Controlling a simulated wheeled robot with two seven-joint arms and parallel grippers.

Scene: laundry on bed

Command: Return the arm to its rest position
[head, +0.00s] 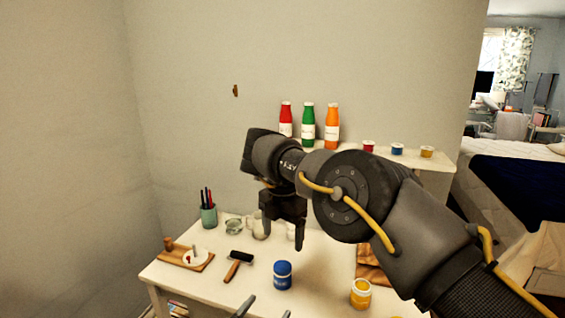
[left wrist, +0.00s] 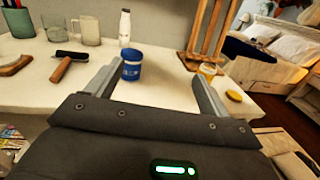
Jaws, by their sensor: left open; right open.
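My right arm comes in from the right in the head view, and its gripper (head: 283,230) hangs fingers down over the back of the white table (head: 215,290). It is open and I see nothing held in it. My left gripper (head: 266,312) shows only as two fingertips at the bottom edge of the head view. In the left wrist view it (left wrist: 155,80) is open, with its fingers wide apart. A blue jar (head: 283,278) stands upright on the table, just beyond the left fingertips; it also shows in the left wrist view (left wrist: 132,62).
A brush or roller (head: 236,266), a wooden board (head: 186,258) and a pen cup (head: 208,216) are on the table's left. A yellow jar (head: 360,293) stands at right. Red, green and orange bottles (head: 307,126) stand on a shelf behind. A bed is far right.

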